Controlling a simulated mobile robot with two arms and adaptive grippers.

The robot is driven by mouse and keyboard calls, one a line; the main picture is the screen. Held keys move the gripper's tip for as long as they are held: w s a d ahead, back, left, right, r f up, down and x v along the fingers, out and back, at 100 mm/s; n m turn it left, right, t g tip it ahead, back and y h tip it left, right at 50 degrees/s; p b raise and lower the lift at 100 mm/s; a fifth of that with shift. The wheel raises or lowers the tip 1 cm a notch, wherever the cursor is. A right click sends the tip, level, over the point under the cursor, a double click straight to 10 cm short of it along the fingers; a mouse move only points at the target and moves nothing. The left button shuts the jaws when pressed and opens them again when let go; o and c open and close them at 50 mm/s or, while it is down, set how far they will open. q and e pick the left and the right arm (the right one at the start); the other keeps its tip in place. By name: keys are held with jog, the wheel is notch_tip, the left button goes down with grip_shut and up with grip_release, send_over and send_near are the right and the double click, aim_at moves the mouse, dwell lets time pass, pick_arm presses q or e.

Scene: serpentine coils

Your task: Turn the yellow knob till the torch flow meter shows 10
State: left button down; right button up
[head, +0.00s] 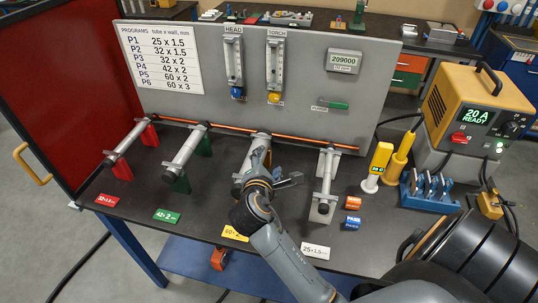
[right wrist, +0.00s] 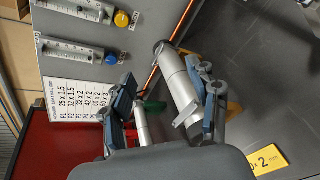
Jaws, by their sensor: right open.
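The yellow knob (head: 274,98) sits at the foot of the torch flow meter (head: 276,66) on the grey panel. It also shows at the upper left of the right wrist view (right wrist: 122,19). The meter's reading is too small to tell. My right gripper (head: 279,171) is in front of the panel, below and apart from the knob, over the third tube stand. In the right wrist view its fingers are spread, with a grey tube (right wrist: 178,85) seen between and beyond them. I cannot tell how near that tube is. My left gripper is out of view.
The head flow meter (head: 233,58) with its blue knob (head: 236,92) stands left of the torch one. An orange rod (head: 225,128) runs along the panel's foot above the tube stands. A purge switch (head: 333,104) is to the right. A yellow welder (head: 475,105) stands at right.

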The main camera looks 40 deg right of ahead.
jog(key=w+d+f+n+t+h+b, duration=0.1)
jog(key=w+d+n+h+b, duration=0.1)
jog(key=w+d+n+b, duration=0.4)
jog(key=n+t+h+b, duration=0.1)
jog(key=n+b, duration=0.3)
jog(key=n, duration=0.2)
send_near(274, 99)
jog(key=x, duration=0.9)
jog(key=shift+w+d, duration=0.1)
jog(key=c, duration=1.2)
jog(key=shift+o, duration=0.2)
